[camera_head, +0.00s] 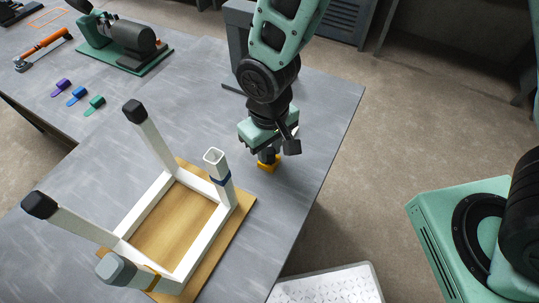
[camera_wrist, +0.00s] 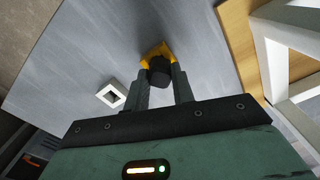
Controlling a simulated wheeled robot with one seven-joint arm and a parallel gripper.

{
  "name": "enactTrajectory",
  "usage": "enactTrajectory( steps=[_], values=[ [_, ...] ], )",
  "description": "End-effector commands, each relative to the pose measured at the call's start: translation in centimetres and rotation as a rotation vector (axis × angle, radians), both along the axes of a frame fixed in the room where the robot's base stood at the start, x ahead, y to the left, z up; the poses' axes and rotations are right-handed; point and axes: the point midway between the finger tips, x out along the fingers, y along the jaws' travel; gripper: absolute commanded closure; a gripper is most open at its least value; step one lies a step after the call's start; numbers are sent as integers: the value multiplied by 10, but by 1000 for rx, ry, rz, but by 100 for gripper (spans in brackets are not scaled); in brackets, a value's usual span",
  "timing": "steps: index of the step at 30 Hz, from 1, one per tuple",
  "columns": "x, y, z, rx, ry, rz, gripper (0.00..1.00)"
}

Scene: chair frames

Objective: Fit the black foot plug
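The black foot plug (camera_wrist: 159,72) sits at a small yellow block (camera_wrist: 152,50) in the wrist view. My gripper (camera_wrist: 161,76) has one finger on each side of the plug; whether they touch it is unclear. In the head view my gripper (camera_head: 268,155) points down at the yellow block (camera_head: 268,167), near the table's right edge, and the plug is hard to make out. The white chair frame (camera_head: 148,210) lies legs up, left of my gripper. Its nearest leg (camera_head: 214,157) has a blue band and an open, hollow end.
Two other legs bear black caps (camera_head: 134,110) (camera_head: 40,204); the front leg has a grey-blue cap (camera_head: 115,268). A wooden board (camera_head: 240,222) lies under the frame. A white square piece with a dark middle (camera_wrist: 111,95) shows left of my fingers. Coloured tags (camera_head: 77,95) and a machine (camera_head: 130,40) stand farther back.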

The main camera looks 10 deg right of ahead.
Motion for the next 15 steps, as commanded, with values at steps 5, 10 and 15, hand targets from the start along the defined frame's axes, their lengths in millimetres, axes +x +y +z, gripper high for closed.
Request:
enactTrajectory(
  steps=[5,10,15],
  values=[
    [0,0,2,0,0,0,99],
    [0,0,17,0,-1,0,99],
    [0,0,37,0,0,0,99]
  ],
)
